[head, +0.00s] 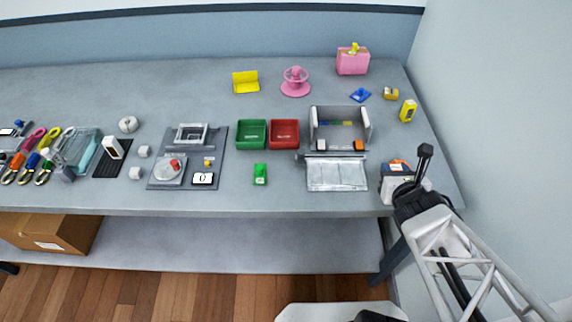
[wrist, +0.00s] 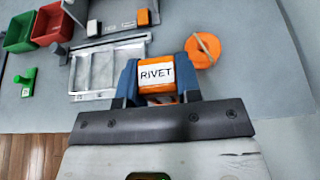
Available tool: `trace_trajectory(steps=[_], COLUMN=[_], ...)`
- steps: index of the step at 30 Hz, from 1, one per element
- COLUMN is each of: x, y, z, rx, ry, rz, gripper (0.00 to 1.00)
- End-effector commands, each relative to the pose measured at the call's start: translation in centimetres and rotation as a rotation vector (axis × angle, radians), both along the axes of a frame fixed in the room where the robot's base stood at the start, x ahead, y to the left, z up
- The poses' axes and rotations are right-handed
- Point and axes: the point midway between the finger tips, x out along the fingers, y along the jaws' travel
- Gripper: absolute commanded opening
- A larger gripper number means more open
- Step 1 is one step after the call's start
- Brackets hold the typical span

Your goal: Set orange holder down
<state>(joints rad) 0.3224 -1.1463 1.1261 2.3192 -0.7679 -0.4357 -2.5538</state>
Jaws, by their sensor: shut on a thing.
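The orange holder (wrist: 151,60) has a white label reading "RIVET" and sits between the two blue-grey fingers of my gripper (wrist: 157,82) in the wrist view. My gripper is shut on it. In the head view my gripper (head: 412,190) is at the right front end of the table, and the holder is mostly hidden there. An orange round piece (wrist: 202,50) with a tan strip across it lies just right of the holder. I cannot tell whether the holder touches the table.
A clear-lidded tray (head: 336,174) and a grey open box (head: 340,128) stand left of my gripper. Green (head: 251,134) and red bins (head: 284,134) are further left. A yellow item (head: 408,111) lies behind. The wall (head: 500,100) is close on the right.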

Motion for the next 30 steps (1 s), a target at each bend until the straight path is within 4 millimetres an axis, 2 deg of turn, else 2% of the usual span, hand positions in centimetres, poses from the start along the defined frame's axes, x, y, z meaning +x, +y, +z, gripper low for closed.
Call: trace_trajectory(steps=[14, 24, 30], x=[-1.4, -3.9, -5.8], y=[8.7, 14.8, 17.8], z=[0.4, 0.4, 0.3], rx=[-0.008, -0.006, -0.002], ry=[-0.014, -0.012, -0.003], rz=[0.304, 0.537, 0.665], gripper=[0.05, 0.05, 0.05])
